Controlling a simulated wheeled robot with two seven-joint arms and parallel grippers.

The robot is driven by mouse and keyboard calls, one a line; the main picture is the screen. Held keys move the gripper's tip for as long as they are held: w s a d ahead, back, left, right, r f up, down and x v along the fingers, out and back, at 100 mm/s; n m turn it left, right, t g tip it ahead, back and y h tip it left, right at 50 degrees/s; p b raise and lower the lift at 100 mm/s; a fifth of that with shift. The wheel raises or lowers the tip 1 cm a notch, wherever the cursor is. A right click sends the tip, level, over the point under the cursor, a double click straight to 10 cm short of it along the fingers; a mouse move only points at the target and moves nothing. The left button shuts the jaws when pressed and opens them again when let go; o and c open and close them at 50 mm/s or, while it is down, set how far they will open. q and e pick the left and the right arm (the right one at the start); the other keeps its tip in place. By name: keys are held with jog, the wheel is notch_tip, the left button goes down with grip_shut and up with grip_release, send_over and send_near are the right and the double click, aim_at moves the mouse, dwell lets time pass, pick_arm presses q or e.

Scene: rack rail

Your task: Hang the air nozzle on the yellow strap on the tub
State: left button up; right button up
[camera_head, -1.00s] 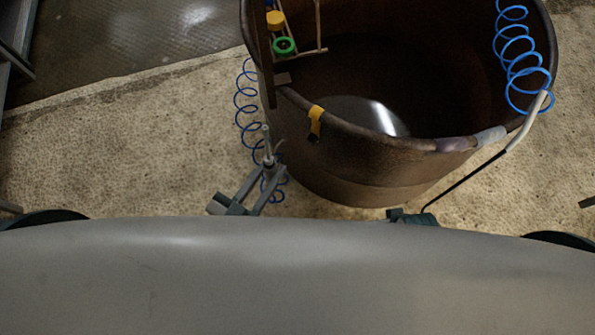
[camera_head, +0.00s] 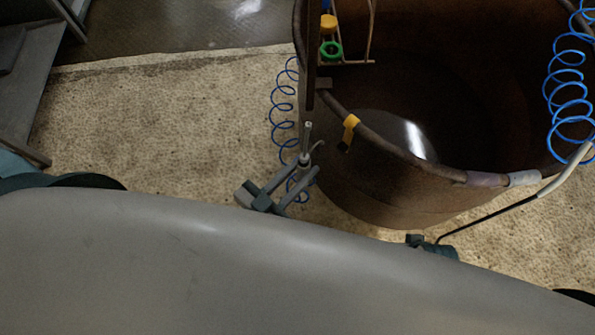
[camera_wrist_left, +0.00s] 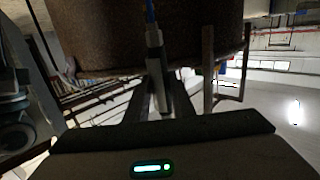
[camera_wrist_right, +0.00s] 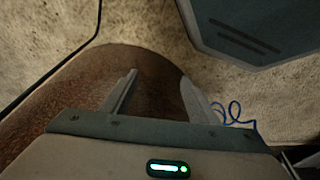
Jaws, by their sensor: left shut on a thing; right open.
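The air nozzle (camera_head: 306,145) is a slim grey piece with a small hook-like lever, held upright just outside the tub (camera_head: 375,205). My left gripper (camera_head: 300,178) is shut on it. In the left wrist view the nozzle (camera_wrist_left: 154,52) stands between the left fingers (camera_wrist_left: 155,95), with a blue hose at its top, in front of the brown tub wall. The yellow strap (camera_head: 350,128) hangs over the tub's near rim, right of the nozzle and apart from it.
A blue coiled hose (camera_head: 283,105) hangs left of the tub. A rack with yellow and green rings (camera_head: 331,50) stands at the tub's left rim. Another blue coil (camera_head: 566,90) and a wand (camera_head: 490,213) are at the right. The floor at left (camera_head: 170,130) is clear.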

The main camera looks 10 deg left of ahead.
pick_arm(q)
jog(key=shift+x, duration=0.95)
jog(key=x, duration=0.1)
jog(key=b+x, duration=0.1)
jog(key=x, duration=0.3)
jog(key=shift+d+r, duration=0.3)
pick_arm(e)
jog(key=shift+w+a+r+t, duration=0.35)
jog(key=shift+a+r+t, duration=0.15)
jog(key=shift+a+r, duration=0.3)
pick_arm(q)
jog(key=shift+w+d, duration=0.1)
pick_arm(e)
jog(key=shift+r, duration=0.1)
pick_arm(q)
jog(key=shift+w+d, duration=0.15)
jog(key=shift+w, duration=0.15)
pick_arm(e)
jog(key=shift+d+r, duration=0.1)
jog(key=shift+r, duration=0.1)
jog(key=shift+s+d, duration=0.1)
pick_arm(q)
jog(key=shift+w+d+p, duration=0.2)
jog(key=shift+w+p, duration=0.1)
jog(key=shift+w, duration=0.05)
pick_arm(e)
jog(key=shift+r, duration=0.1)
